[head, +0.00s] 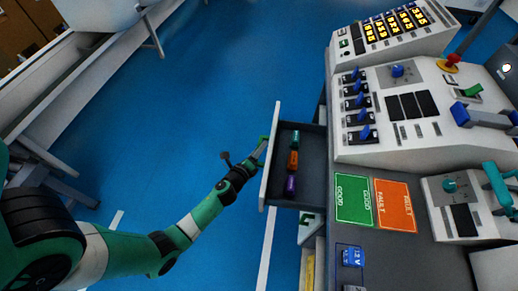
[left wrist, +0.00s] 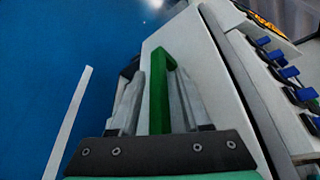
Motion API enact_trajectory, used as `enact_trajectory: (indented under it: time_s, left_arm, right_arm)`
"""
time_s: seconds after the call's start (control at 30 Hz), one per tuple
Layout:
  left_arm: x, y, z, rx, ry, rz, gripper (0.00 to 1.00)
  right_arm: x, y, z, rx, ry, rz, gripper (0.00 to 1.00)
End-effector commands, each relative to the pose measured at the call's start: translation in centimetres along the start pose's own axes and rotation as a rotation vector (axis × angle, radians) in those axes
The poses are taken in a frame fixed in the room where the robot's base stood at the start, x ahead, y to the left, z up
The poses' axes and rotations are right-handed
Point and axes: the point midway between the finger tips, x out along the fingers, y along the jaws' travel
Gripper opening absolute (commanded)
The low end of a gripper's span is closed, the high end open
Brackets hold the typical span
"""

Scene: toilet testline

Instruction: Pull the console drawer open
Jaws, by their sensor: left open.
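The console drawer (head: 308,171) stands pulled out from the left side of the console in the head view, with its inside showing. Its pale front panel (head: 271,160) faces left and also fills the middle of the left wrist view (left wrist: 222,95). A green handle (left wrist: 159,95) is on the front. My left gripper (head: 262,147) is at the handle, with its fingers open on either side of it in the left wrist view (left wrist: 160,85). Contact with the handle cannot be told. My right gripper is not in view.
Teal, orange and purple items (head: 292,160) lie in the drawer. The console (head: 400,140) carries blue switches and a red button (head: 452,60). Green (head: 353,199) and orange (head: 395,205) pads lie beside the drawer. Blue floor (head: 180,110) left of the drawer is clear.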

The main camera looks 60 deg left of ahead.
Motion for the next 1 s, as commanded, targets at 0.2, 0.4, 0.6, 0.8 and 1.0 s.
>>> enact_trajectory:
  time_s: [0.2,0.4,0.6,0.8,1.0]
  left_arm:
    - [-1.6,0.0,0.0,0.000,0.002,0.002,0.47]
    - [-6.3,-0.1,0.0,0.001,0.003,0.002,0.47]
    - [-10.3,0.1,-0.1,0.001,0.003,0.000,0.47]
    - [-11.7,0.0,0.0,0.000,0.001,-0.001,0.47]
    - [-11.6,0.0,0.0,0.000,0.000,0.000,0.47]
  right_arm:
    - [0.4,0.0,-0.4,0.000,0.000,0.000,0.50]
    - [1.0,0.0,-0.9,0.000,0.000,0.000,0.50]
    - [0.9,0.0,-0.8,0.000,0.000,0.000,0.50]
    - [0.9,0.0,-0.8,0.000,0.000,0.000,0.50]
    - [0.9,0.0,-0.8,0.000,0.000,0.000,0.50]
